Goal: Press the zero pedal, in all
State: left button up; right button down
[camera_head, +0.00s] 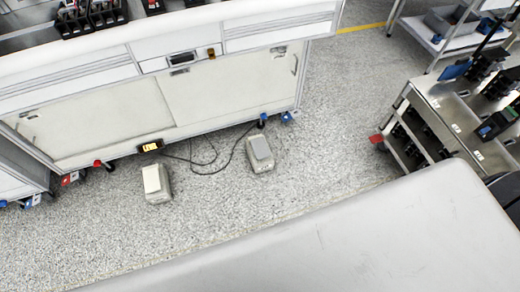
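Two grey foot pedals stand apart on the speckled floor in front of a white bench. The left pedal (157,184) has a pale cream top plate. The right pedal (260,154) has a darker grey top plate and stands a little nearer the bench. Dark cables run from the pedals' area toward the bench. I cannot read any label that tells which one is the zero pedal. Nothing covers either pedal. Neither of my grippers is in view.
The white bench (120,112) with cabinet doors spans the upper left. A small yellow-lit box (150,146) sits at its lower edge. A metal cart (445,118) with dark devices stands at the right. A shelf trolley (447,38) is behind it. Floor between pedals and cart is clear.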

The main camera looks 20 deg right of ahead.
aim_at(261, 151)
jog(key=i+l+u, duration=0.15)
jog(key=i+l, duration=0.2)
jog(key=i+l+u, duration=0.1)
jog(key=i+l, duration=0.2)
jog(key=i+l+u, duration=0.15)
jog(key=i+l, duration=0.15)
jog(key=l, duration=0.25)
jog(key=i+l+u, duration=0.15)
jog(key=i+l, duration=0.15)
jog(key=l, duration=0.15)
